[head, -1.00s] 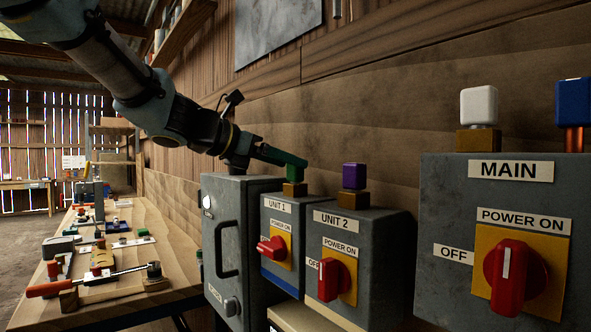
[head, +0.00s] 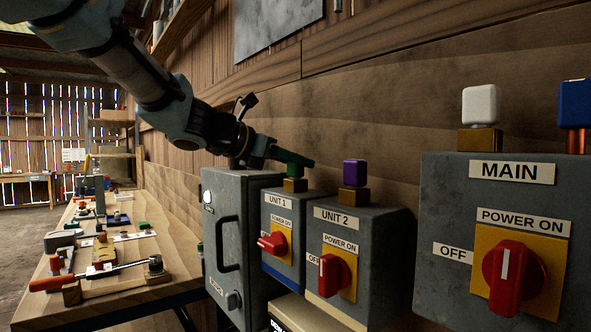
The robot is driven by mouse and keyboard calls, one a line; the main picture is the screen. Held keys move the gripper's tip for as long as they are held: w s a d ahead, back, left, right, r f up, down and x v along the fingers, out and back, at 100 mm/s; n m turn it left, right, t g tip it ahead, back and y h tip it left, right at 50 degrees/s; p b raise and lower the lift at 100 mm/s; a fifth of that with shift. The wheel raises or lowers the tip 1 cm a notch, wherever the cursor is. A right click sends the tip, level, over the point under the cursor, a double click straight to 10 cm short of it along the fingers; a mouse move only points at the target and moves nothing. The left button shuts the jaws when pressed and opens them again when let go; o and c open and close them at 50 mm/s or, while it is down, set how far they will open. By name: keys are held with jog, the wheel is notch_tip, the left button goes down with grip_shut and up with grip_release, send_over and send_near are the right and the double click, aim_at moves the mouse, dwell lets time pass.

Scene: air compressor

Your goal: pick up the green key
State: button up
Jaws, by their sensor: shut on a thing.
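The green key (head: 294,171) stands on a brass block on top of the grey Unit 1 box (head: 283,206). My gripper (head: 300,161) reaches in from the upper left, at the green key's top. It is shut on the green key, and its fingers cover part of it. The brass base (head: 294,185) under the key shows below the gripper. I cannot tell whether the key is lifted at all from its seat.
A purple key (head: 355,173) stands on the Unit 2 box (head: 357,250) to the right. A white key (head: 481,104) and a blue key (head: 574,103) stand on the Main box (head: 500,240). A wooden wall is close behind. A workbench (head: 150,300) with tools lies at left.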

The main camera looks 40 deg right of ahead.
grip_shut()
